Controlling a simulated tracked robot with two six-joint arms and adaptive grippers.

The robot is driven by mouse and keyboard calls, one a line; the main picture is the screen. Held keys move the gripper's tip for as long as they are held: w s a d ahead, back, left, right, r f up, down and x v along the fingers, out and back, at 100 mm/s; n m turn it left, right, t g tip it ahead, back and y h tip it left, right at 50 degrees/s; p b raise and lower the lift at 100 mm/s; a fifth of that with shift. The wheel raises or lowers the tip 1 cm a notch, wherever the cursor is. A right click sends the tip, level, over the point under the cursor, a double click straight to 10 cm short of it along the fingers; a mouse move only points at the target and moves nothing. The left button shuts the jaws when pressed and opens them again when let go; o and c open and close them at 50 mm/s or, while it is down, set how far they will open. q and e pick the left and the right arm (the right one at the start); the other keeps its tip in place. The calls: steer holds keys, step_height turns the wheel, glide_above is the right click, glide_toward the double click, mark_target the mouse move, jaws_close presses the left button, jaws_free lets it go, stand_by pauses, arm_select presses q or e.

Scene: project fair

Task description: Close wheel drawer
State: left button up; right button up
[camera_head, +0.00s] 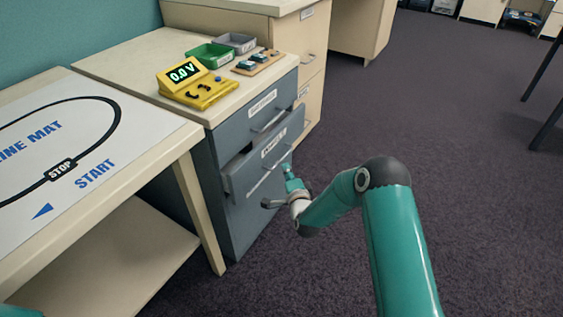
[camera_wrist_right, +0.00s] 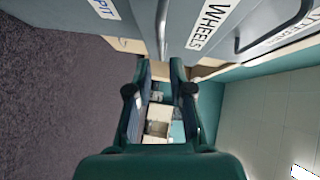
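The wheel drawer (camera_head: 262,158) is the second drawer of the grey-blue cabinet and stands partly pulled out, with a dark gap at its top. Its bar handle (camera_head: 266,177) runs along the front. In the right wrist view its front carries the label WHEELS (camera_wrist_right: 213,22), and the handle (camera_wrist_right: 162,28) is just beyond the fingers. My right gripper (camera_head: 278,187) is in front of the drawer, close to the handle. Its fingers also show in the right wrist view (camera_wrist_right: 159,68), spread apart with nothing between them. Contact with the handle cannot be told. My left gripper is out of view.
The drawer above (camera_head: 255,115) looks shut. A yellow meter (camera_head: 196,86), a green tray (camera_head: 210,54) and a grey tray (camera_head: 236,42) stand on the cabinet top. A table with a line mat (camera_head: 110,133) is at left.

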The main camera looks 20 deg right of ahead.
mark_target(282, 159)
steer(key=b+x, duration=0.1)
steer(key=x, duration=0.7)
steer(key=shift+b, duration=0.35)
jaws_close()
